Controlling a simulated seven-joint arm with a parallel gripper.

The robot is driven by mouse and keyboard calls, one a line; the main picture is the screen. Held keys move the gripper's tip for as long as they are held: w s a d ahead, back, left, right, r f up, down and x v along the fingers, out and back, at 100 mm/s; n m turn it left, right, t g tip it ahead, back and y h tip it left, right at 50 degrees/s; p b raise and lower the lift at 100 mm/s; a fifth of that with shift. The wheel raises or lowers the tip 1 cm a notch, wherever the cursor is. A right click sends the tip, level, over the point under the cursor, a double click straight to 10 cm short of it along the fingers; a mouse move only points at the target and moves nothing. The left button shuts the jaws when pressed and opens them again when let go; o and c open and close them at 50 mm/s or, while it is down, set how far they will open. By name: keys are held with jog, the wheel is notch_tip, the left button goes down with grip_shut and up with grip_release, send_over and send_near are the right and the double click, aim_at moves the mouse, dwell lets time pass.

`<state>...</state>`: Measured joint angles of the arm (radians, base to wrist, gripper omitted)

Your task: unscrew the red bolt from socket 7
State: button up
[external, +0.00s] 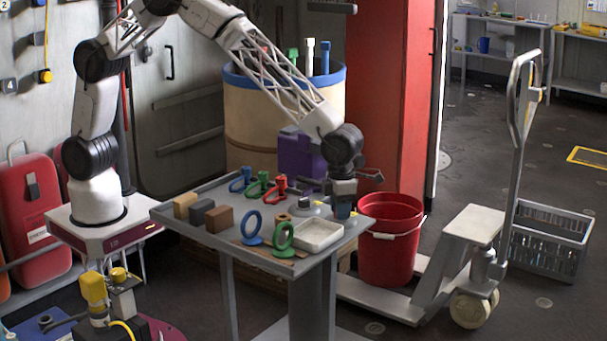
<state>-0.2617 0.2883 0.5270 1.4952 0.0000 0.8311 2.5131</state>
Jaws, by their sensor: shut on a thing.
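A small red upright piece (281,183) with a red ring at its foot stands near the back of the grey table (190,236). It may be the red bolt, but I cannot tell. No socket number is legible, so I cannot pick out socket 7. My gripper (343,202) points down over the table's right end, to the right of the red piece and apart from it. It is shut on a small dark blue thing (343,210), whose shape is partly hidden by the jaws.
Blue (247,174) and green (263,178) pieces stand left of the red one. Blocks (219,219), a blue ring (253,226), a green ring (283,237) and a pale tray (319,246) occupy the front. A red bucket (389,255) stands right of the table.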

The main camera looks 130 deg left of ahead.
jog(key=n, duration=0.5)
jog(key=shift+n, duration=0.3)
jog(key=shift+r+n, duration=0.1)
jog(key=shift+n, duration=1.9)
jog(key=shift+n, duration=1.1)
jog(key=n, duration=0.6)
jog(key=shift+n, duration=0.7)
jog(key=shift+n, duration=0.3)
jog(key=n, duration=0.9)
jog(key=shift+r, duration=0.1)
